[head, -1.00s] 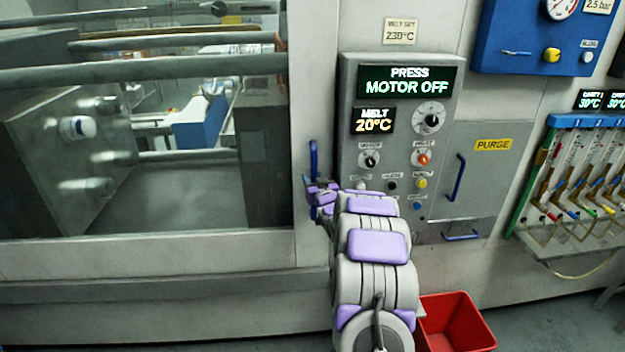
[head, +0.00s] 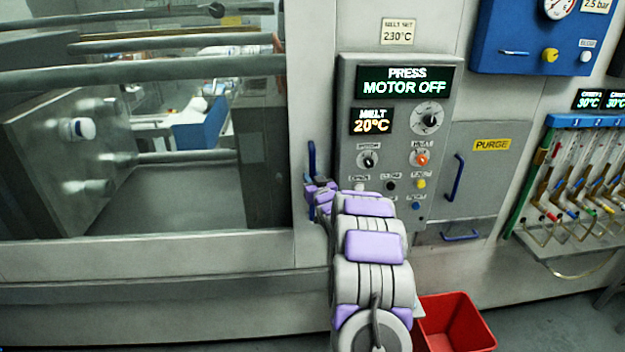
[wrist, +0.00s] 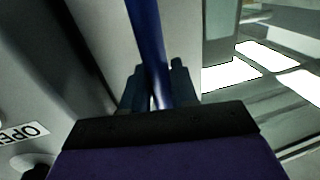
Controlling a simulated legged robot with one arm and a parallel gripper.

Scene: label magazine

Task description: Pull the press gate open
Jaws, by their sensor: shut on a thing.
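The press gate (head: 150,249) is a large framed window panel at the left of the head view. Its blue vertical handle (head: 312,158) stands at the right end of its frame. My gripper (head: 313,190) is at the lower half of this handle. In the wrist view the blue handle (wrist: 146,45) runs down between the fingers of my gripper (wrist: 155,88), which are shut on it. The gate's window shows the press's bars and plates behind it. The handle's lower part is partly hidden by my gripper.
The control panel (head: 400,75) reads PRESS MOTOR OFF, right of the handle. A purge door (head: 485,165) with blue handles is further right. A red bin (head: 455,320) stands on the floor beside my arm. Coloured flow tubes (head: 580,170) hang at far right.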

